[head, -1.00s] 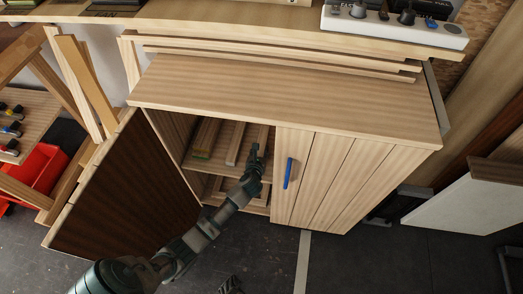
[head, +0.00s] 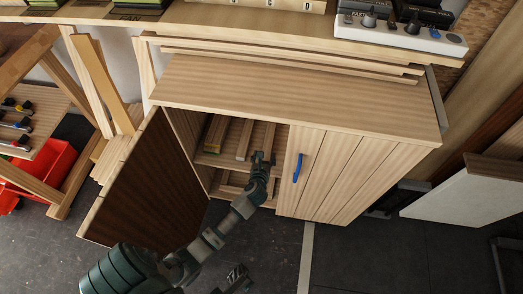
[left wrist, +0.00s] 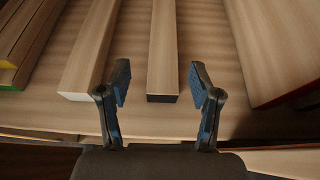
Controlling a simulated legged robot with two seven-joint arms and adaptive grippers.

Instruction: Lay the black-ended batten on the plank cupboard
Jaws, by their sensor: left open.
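The plank cupboard (head: 290,92) stands under the bench, its left door open and its flat top bare. The black-ended batten (left wrist: 163,45) lies on the shelf inside, pointing away from me. It also shows in the head view (head: 269,134), its near end hidden by my gripper. My left gripper (left wrist: 160,82) is open, its fingers on either side of the batten's black near end, with gaps visible on both sides. In the head view the left gripper (head: 262,158) reaches into the cupboard opening. My right gripper (head: 237,279) shows dark at the bottom edge; its jaws are unclear.
A white-ended batten (left wrist: 88,60) lies left of the black-ended one. Pieces with green and yellow ends (left wrist: 24,50) lie farther left. A wide board (left wrist: 275,45) is at the right. The open door (head: 150,190) and blue-handled closed door (head: 345,175) flank the opening.

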